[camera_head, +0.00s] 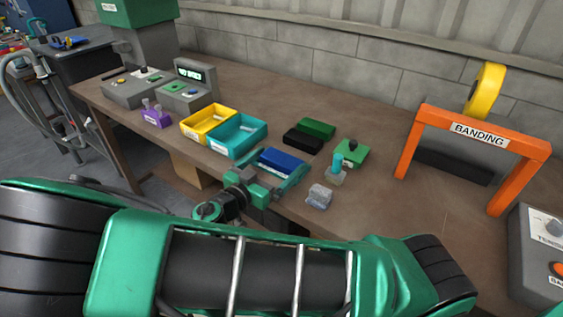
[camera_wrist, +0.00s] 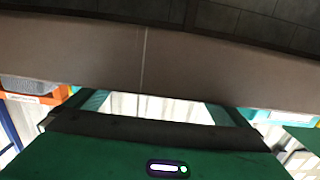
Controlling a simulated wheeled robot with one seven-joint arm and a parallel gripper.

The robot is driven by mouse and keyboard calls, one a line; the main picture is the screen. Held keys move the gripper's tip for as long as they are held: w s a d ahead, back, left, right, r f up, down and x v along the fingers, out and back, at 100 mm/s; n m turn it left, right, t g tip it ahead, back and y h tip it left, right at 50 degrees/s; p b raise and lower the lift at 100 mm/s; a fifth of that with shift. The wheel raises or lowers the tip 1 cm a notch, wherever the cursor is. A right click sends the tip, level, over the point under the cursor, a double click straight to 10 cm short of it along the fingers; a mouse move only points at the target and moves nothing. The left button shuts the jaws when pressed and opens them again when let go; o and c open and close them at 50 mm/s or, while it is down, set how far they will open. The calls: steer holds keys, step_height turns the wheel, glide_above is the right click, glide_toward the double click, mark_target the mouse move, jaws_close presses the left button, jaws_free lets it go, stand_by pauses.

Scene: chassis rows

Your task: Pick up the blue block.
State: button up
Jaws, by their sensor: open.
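The blue block (camera_head: 284,158) lies on the brown workbench (camera_head: 400,215), right of the teal tray, in the head view. My gripper (camera_head: 284,170) is open at the block, with its teal fingers low near the bench top. The block shows around and past the fingers. I cannot tell whether it is fully between them or touching them. In the wrist view my gripper (camera_wrist: 160,105) shows its two fingers apart, with a pale striped area between them. I cannot make out the blue block there.
A yellow tray (camera_head: 222,110) and teal tray (camera_head: 262,133) stand left. Black (camera_head: 302,140) and green (camera_head: 317,127) blocks lie behind. A teal-topped bottle (camera_head: 337,172) and a grey translucent block (camera_head: 319,196) are close on the right. An orange banding frame (camera_head: 405,150) stands farther right.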

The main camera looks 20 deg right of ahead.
steer(key=shift+x, duration=1.45)
steer(key=shift+c, duration=0.3)
steer(key=c, duration=1)
steer(key=shift+c, duration=0.7)
steer(key=shift+r, duration=0.15)
